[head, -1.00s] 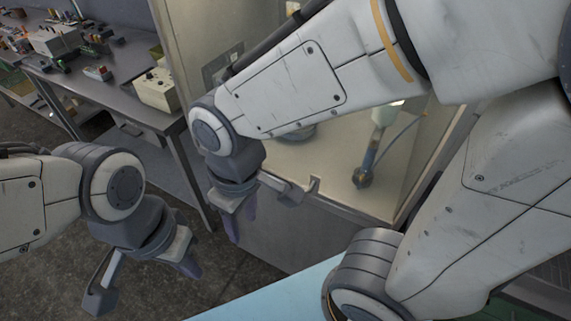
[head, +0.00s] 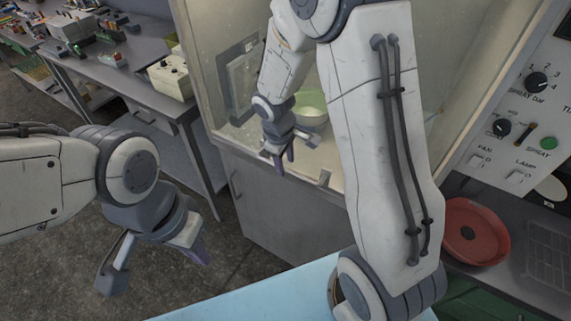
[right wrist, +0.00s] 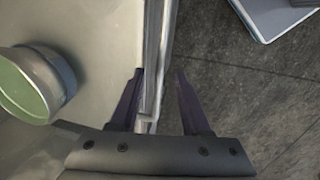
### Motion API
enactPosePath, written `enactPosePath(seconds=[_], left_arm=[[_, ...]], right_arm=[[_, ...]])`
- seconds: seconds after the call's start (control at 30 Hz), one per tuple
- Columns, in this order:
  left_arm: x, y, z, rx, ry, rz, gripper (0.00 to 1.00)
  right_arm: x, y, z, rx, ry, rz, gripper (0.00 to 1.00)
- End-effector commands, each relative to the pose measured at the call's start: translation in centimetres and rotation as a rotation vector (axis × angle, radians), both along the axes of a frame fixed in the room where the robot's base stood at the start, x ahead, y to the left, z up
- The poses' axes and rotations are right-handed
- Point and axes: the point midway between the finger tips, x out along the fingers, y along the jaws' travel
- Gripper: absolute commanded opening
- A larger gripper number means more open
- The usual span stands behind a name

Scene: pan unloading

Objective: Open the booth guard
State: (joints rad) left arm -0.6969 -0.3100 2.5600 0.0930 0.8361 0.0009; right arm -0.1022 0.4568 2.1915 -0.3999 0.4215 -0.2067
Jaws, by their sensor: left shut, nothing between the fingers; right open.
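The booth (head: 238,182) stands ahead in the head view, with a pale interior and a light, see-through front. I take its front pane (head: 460,60) to be the guard; how far it is open I cannot tell. A small tab (head: 325,178) sticks up at the front lower edge. My right gripper (head: 280,153) is open at this edge, left of the tab. In the right wrist view its fingers (right wrist: 160,88) lie on either side of a narrow upright edge strip (right wrist: 155,50); contact is unclear. My left gripper (head: 198,254) is shut and empty, low at the left.
A green bowl (head: 310,108) sits inside the booth. A metal workbench (head: 150,90) with tools stands at the left. A control panel (head: 520,110) and a red dish (head: 474,232) are at the right. A light blue surface (head: 260,300) lies in front. Floor is free between bench and booth.

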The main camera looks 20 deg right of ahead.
Motion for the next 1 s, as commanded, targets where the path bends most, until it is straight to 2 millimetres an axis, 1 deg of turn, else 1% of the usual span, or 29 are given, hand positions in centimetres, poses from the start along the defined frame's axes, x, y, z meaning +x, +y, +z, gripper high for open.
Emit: enactPosePath(seconds=[0.03,0.2,0.47,0.5,0.53,0.57,0.6,0.63,1.0], left_arm=[[0.0,0.0,-0.1,0.000,0.000,0.000,0.00],[0.0,0.0,-0.1,0.000,0.000,0.000,0.00],[0.0,0.0,-0.1,0.000,0.000,0.000,0.00],[0.0,0.0,-0.1,0.000,0.000,0.000,0.00],[0.0,0.0,-0.1,0.000,0.000,0.000,0.00],[0.0,0.0,-0.1,0.000,0.000,0.000,0.00],[0.0,0.0,-0.1,0.000,0.000,0.000,0.00],[0.0,0.0,-0.1,0.000,0.000,0.000,0.00],[0.0,0.0,-0.1,0.000,0.000,0.000,0.00]], right_arm=[[0.0,-0.1,-0.7,-0.001,0.003,0.000,0.47],[0.2,-0.3,-1.8,0.000,0.000,0.001,0.47],[0.3,-0.3,-1.9,0.000,-0.002,0.000,0.47],[0.3,-0.3,-1.9,0.000,-0.002,0.000,0.39],[0.3,-0.2,-1.9,0.001,-0.002,0.000,0.28],[0.3,-0.2,-1.9,0.000,-0.002,0.000,0.17],[0.3,-0.2,-1.9,0.001,-0.002,0.000,0.01],[0.3,-0.2,-1.9,0.001,-0.002,0.000,0.00],[0.2,-0.2,-1.8,0.001,-0.001,0.000,0.00]])
